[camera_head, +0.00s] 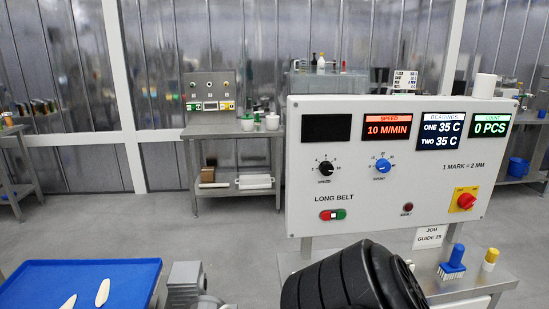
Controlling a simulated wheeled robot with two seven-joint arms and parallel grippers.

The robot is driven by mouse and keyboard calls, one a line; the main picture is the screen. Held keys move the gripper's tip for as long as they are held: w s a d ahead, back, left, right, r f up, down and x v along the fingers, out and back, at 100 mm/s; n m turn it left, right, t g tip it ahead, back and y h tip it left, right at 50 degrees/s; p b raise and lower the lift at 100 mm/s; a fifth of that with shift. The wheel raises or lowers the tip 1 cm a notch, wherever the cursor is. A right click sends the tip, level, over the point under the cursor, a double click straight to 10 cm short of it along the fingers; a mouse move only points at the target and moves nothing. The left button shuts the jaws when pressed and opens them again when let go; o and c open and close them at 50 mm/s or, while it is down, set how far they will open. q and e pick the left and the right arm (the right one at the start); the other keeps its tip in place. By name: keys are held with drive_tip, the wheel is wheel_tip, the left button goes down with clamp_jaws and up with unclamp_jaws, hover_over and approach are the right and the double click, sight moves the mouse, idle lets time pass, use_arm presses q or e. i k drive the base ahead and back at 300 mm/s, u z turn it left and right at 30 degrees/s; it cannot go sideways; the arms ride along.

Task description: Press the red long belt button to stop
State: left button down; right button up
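The long belt switch sits low on the left of the white control panel (370,190), under the words LONG BELT. Its red button (325,215) is on the left and its green button (341,214) is right beside it. Nothing covers either button. I cannot tell whether either is pressed in. Neither of my grippers shows; a black, ribbed, rounded arm part stands in front of the panel's lower edge, with no fingers visible.
The panel also has a black knob (326,168), a blue knob (382,166), a small dark red button (408,207) and a red-yellow rotary switch (466,201). A blue tray (110,268) with pale pieces lies at lower left. A blue brush (453,262) stands right.

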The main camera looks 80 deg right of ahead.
sight(325, 215)
drive_tip(key=z, duration=3.7)
drive_tip(key=k, duration=0.4)
drive_tip(key=u, duration=0.5)
drive_tip(key=i, duration=0.35)
drive_tip(key=z, duration=0.15)
